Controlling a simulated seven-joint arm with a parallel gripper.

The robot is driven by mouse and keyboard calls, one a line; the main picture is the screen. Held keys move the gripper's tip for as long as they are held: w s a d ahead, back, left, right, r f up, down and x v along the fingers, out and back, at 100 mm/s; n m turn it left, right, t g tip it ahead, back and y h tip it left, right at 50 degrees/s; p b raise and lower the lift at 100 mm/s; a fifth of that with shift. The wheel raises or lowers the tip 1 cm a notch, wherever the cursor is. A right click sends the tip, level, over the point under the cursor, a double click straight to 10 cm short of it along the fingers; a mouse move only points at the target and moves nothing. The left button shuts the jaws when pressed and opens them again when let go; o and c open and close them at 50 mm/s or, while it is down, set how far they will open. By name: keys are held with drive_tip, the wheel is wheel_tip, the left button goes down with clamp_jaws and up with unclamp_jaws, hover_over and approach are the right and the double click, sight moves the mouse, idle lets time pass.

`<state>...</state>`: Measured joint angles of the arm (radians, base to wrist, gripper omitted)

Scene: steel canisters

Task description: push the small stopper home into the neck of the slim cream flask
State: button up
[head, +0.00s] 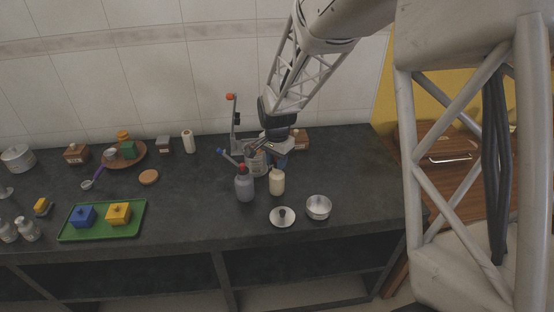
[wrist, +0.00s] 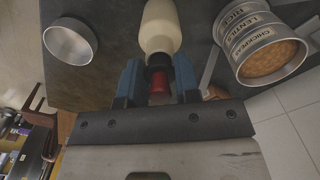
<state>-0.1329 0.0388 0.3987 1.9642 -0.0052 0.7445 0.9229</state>
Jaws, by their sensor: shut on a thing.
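The slim cream flask (head: 277,184) stands upright on the dark counter; in the wrist view its body (wrist: 160,28) is at top centre, its neck toward my gripper. My gripper (wrist: 158,68) has its two blue fingers closed on the small stopper (wrist: 159,82), which shows red between them, with a dark band at the flask's neck end. The stopper is in line with the neck; I cannot tell how deep it sits. In the head view my gripper (head: 281,158) is just above the flask, and the stopper cannot be made out.
A stack of labelled steel canisters (wrist: 262,48) stands close behind the flask, its top one filled with chickpeas. A white lidded dish (head: 282,222) and a steel bowl (head: 318,208) are in front.

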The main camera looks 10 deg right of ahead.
drive_tip(key=shift+f, duration=0.2)
drive_tip(key=o, duration=1.3)
drive_tip(key=shift+r, duration=0.15)
drive_tip(key=shift+r, duration=2.85)
drive_tip(key=shift+r, duration=0.1)
